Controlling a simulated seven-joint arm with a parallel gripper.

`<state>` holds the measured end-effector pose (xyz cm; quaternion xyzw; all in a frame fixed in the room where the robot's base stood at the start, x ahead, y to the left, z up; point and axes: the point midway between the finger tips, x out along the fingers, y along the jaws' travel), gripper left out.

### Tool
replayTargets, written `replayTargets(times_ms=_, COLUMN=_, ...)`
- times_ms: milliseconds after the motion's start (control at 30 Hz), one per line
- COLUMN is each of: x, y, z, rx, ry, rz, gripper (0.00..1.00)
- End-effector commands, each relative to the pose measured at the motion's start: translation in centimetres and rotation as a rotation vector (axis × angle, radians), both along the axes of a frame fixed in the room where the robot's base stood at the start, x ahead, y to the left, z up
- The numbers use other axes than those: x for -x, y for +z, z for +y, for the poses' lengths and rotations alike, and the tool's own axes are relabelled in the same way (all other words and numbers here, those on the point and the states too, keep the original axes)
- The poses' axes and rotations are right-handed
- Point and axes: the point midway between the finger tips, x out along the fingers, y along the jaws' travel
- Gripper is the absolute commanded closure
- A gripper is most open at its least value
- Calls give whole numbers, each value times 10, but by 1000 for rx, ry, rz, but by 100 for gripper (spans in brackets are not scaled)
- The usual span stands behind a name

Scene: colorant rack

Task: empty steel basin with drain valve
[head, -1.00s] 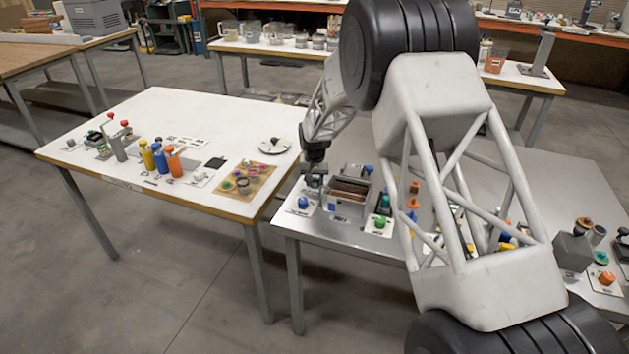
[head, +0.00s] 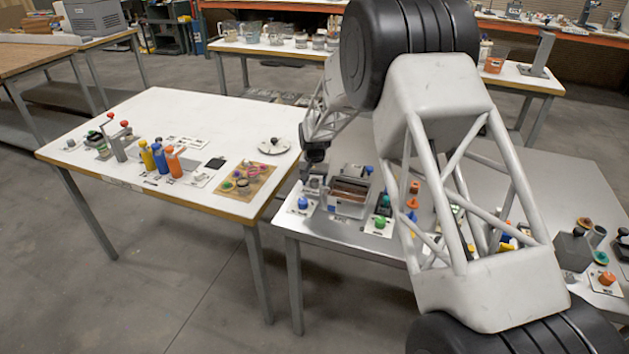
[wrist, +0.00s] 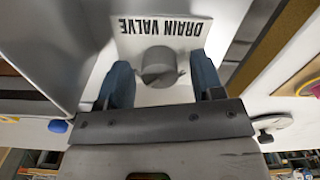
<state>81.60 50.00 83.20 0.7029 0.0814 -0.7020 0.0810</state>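The steel basin (head: 345,208) is a grey open box near the left edge of the metal table, with brown contents (head: 349,190) inside. In the wrist view, its grey wall (wrist: 40,45) fills the upper left. A grey round drain valve knob (wrist: 159,66) sits on a white plate marked DRAIN VALVE (wrist: 165,28). My gripper (wrist: 162,78) is open, with its two dark blue fingers on either side of the knob and small gaps showing. In the head view, my gripper (head: 314,182) is low, just left of the basin.
A blue knob (head: 303,202) stands left of the basin and a green knob (head: 380,222) stands to its right. A white table (head: 200,110) with coloured bottles stands at left. My arm hides part of the metal table.

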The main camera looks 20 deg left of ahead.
Motion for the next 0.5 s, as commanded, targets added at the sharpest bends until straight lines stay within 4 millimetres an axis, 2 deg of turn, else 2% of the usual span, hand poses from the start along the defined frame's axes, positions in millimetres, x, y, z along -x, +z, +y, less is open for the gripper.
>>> replayTargets(times_ms=267, x=0, y=3, z=0, rx=0, ry=0, rz=0, gripper=39)
replayTargets(times_ms=500, x=0, y=22, z=0, rx=0, ry=0, rz=-1, gripper=39)
